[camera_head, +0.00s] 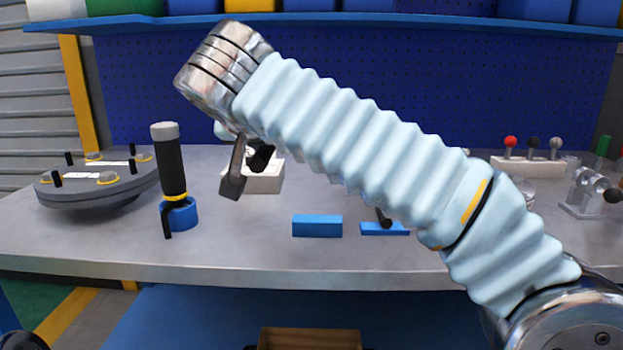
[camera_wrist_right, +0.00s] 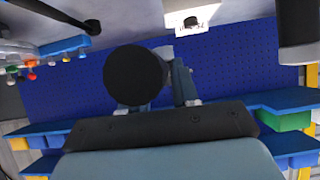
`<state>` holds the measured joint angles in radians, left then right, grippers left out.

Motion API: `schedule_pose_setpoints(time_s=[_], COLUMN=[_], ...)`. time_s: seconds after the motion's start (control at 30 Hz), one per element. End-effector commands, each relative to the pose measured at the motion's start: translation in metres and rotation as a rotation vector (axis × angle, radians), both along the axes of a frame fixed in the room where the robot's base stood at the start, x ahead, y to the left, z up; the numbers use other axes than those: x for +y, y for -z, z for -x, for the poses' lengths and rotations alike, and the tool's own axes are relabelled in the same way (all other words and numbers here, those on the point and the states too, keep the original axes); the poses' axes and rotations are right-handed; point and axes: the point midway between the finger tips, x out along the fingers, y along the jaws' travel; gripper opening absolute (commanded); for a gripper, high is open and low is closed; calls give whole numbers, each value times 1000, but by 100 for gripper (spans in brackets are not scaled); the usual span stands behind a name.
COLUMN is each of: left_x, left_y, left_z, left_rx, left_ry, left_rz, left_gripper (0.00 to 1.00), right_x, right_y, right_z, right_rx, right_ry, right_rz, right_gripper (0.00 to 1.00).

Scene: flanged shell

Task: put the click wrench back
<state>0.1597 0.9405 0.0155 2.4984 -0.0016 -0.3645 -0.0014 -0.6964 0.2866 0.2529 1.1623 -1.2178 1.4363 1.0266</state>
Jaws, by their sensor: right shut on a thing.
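My right gripper (camera_head: 240,178) hangs above the bench, left of centre, partly hidden by its wrist. In the right wrist view, a black round-ended thing (camera_wrist_right: 137,75) sits between its jaws, seen end-on. It looks like the handle end of the click wrench; the rest is hidden. Two low blue blocks stand near the bench front, one left (camera_head: 317,226) and one right (camera_head: 385,229). A dark tip (camera_head: 383,216) shows over the right block, below my arm; I cannot tell whether it belongs to the held thing. My left gripper is not in view.
A black tool (camera_head: 169,165) with a grey cap stands in a blue cup (camera_head: 182,214) left of the gripper. A round flanged shell (camera_head: 105,185) lies farther left. A white box (camera_head: 267,180) is behind the gripper. Levers with coloured knobs (camera_head: 530,165) stand at the right.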

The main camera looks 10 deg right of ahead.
Motion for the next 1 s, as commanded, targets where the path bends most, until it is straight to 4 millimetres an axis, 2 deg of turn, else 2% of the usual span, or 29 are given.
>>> schedule_pose_setpoints(time_s=[0.33,0.4,0.5,0.83,1.0], left_x=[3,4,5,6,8], left_y=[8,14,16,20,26], left_z=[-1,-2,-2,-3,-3], left_rx=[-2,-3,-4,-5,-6], left_ry=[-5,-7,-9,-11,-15], left_rz=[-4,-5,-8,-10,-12], left_gripper=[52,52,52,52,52], right_x=[-69,-77,-87,-105,-103], right_y=[38,55,71,98,122], right_z=[-54,-61,-70,-85,-84], right_rx=[-2,-1,-1,-2,-3], right_ry=[9,6,5,5,2], right_rz=[1,2,2,1,2], right_gripper=[0,0,0,0,0])
